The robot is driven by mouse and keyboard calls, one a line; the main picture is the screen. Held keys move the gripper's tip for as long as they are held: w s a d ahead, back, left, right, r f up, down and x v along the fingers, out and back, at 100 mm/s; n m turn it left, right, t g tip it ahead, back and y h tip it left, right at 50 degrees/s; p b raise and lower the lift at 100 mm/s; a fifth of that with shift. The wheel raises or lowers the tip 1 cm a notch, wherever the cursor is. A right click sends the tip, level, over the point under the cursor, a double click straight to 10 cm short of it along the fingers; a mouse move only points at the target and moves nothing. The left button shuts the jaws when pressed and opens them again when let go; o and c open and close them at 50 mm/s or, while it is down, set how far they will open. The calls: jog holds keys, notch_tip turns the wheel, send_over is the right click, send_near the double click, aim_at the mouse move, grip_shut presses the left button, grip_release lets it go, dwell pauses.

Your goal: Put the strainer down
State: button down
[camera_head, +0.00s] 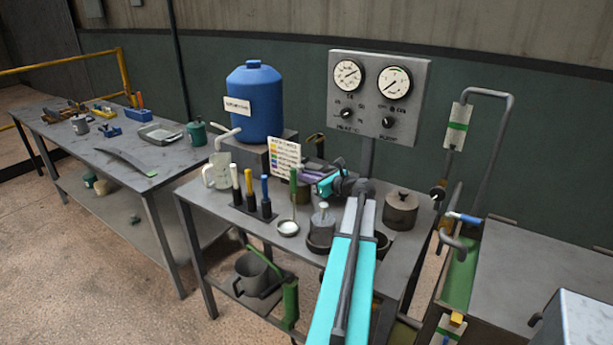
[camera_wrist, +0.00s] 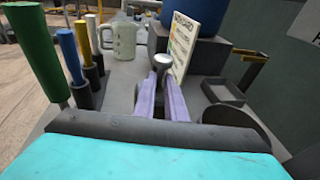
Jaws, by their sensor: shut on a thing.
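My gripper (camera_head: 308,172) is above the middle table, its lilac fingers pointing left. In the wrist view, my gripper (camera_wrist: 163,78) is shut with a small pale round end of the strainer (camera_wrist: 162,61) at its fingertips. The rest of the strainer is hidden by the fingers, and I cannot make out its shape. The green handle also shows large at the left of the wrist view (camera_wrist: 32,55), outside the fingers.
Blue, yellow and white handles (camera_head: 265,190) stand in black holders to the left. A white jug (camera_head: 216,171), a label card (camera_head: 284,158) and a blue tank (camera_head: 254,103) stand further back. A knobbed grey weight (camera_head: 323,222) and a lidded pot (camera_head: 402,210) crowd the table.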

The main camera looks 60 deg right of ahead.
jog(key=c, duration=1.8)
grip_release()
jog(key=b+v, duration=0.2)
jog(key=v, duration=1)
